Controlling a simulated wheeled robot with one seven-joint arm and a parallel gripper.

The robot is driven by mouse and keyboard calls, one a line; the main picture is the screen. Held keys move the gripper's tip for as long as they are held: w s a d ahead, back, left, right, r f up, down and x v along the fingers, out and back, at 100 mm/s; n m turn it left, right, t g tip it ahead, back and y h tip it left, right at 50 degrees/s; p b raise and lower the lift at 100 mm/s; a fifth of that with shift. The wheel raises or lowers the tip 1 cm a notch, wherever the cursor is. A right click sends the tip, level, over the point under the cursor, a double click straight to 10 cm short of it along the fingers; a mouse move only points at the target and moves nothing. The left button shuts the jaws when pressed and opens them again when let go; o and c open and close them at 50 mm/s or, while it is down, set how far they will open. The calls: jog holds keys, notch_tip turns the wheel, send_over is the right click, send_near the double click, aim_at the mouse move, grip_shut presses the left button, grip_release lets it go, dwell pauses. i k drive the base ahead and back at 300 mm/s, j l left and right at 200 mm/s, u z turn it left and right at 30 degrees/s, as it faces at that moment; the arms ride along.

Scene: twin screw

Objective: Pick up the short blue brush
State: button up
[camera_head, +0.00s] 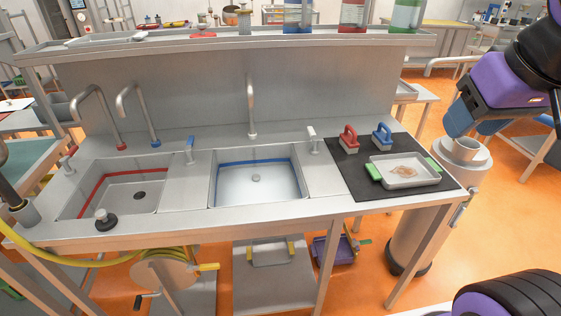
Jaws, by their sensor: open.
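The short blue brush (382,136) stands on the black mat (354,180) at the right end of the steel counter, near its back edge. A similar red brush (348,140) stands just left of it, apart from it. My gripper (472,128) is at the right, in front of the view of a grey round stand. It is open, with its tips pointing down, and it is to the right of the blue brush without touching it. Nothing shows between its fingers.
A white tray with green handles (405,172) lies on the mat in front of the brushes. Two sinks (257,178) with tall taps fill the counter to the left. A back wall with a shelf (230,42) rises behind. A grey cylindrical stand (430,205) is right of the counter.

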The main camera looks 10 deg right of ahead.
aim_at(383, 140)
jog(key=i+l, duration=0.3)
jog(key=l, duration=0.15)
jog(key=i+l, duration=0.35)
jog(key=l, duration=0.15)
jog(key=i+l, duration=0.3)
jog(key=l, duration=0.15)
